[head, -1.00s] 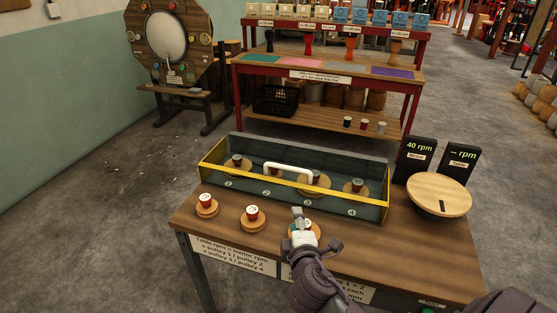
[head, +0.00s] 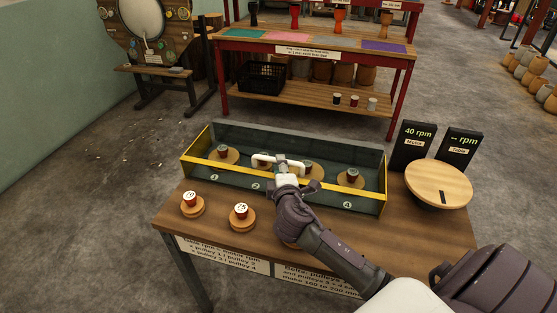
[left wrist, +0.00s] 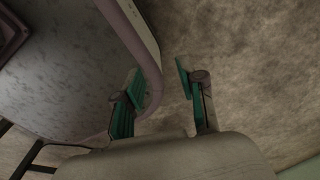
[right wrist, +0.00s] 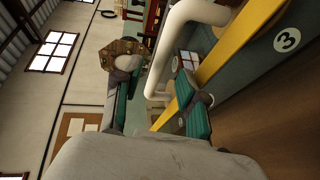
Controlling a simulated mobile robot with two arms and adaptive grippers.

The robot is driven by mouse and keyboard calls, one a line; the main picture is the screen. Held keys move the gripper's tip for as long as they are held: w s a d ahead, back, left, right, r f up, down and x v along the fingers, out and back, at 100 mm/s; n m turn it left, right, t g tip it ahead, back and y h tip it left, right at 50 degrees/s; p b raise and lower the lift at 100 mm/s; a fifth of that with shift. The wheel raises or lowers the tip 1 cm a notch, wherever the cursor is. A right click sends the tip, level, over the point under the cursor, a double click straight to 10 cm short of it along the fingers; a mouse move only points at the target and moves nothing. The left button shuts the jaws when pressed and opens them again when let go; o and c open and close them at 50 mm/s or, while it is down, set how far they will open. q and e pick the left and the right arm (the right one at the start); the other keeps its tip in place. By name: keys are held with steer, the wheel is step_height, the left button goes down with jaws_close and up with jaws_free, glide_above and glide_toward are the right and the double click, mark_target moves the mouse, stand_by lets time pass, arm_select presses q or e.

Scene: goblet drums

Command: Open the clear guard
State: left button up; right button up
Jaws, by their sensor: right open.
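The clear guard (head: 214,166) lies over the long dark trough on the workbench, with a yellow front edge. Its white handle (head: 262,160) sits at the middle of that edge. My right gripper (head: 290,168) is open at the handle's right part. In the right wrist view the handle (right wrist: 182,38) passes just beyond and partly between the open fingers (right wrist: 153,76); I cannot tell whether they touch it. The guard looks closed. My left gripper (left wrist: 159,76) is open and empty, in the left wrist view only, away from the bench.
A round wooden turntable (head: 438,184) and two rpm displays (head: 412,146) are at the right. A red shelf (head: 408,85) stands behind.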

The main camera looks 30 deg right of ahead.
steer(key=x, duration=0.3)
steer(key=shift+w+d, duration=0.1)
steer(key=shift+w, duration=0.1)
steer(key=shift+w+d, duration=0.1)
steer(key=shift+w, duration=0.1)
steer(key=shift+w+f, duration=0.1)
steer(key=shift+c, duration=0.4)
arm_select(q)
steer(key=shift+w+d+r, duration=0.1)
steer(key=shift+w+d, duration=0.25)
steer(key=shift+w, duration=0.35)
arm_select(e)
jaws_close()
